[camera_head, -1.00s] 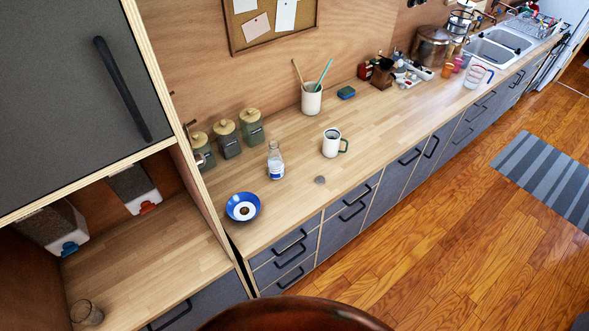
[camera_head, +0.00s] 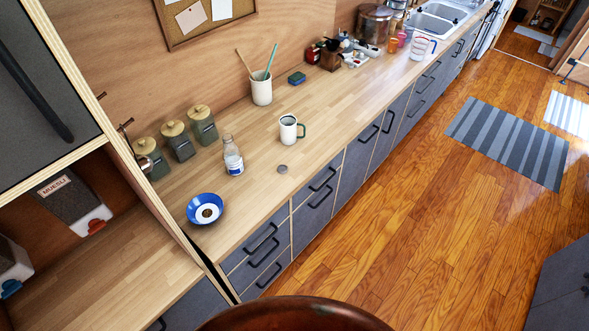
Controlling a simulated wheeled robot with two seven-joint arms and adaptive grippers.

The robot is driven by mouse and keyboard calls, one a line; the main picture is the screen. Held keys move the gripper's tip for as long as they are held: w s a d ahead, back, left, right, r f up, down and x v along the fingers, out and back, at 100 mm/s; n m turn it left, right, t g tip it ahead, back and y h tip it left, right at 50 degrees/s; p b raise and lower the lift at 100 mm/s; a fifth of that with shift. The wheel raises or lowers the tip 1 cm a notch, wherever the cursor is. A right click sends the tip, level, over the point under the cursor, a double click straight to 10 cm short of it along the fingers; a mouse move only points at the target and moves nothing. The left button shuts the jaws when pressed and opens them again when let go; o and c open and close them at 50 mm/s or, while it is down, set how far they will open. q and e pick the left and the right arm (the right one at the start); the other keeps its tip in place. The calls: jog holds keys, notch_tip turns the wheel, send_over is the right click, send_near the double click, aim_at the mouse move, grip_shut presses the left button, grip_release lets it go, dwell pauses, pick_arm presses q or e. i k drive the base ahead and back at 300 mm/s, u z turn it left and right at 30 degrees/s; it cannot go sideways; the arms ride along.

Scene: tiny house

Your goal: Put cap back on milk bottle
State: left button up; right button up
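The milk bottle (camera_head: 232,157) is clear with a white and blue label and stands upright on the wooden counter, its top looking uncapped. A small grey disc, which looks like the cap (camera_head: 282,169), lies on the counter to the right of the bottle, below the mug. Neither of my grippers shows in the view.
A blue bowl (camera_head: 205,209) sits left of the bottle near the counter's front edge. A white mug (camera_head: 290,130) with a green handle stands right of it. Several jars (camera_head: 179,141) and a utensil holder (camera_head: 261,90) stand behind. The wooden floor (camera_head: 420,220) in front is largely clear.

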aim_at(232, 156)
jog(key=z, duration=1.05)
jog(key=i, duration=0.95)
jog(key=u, duration=2.55)
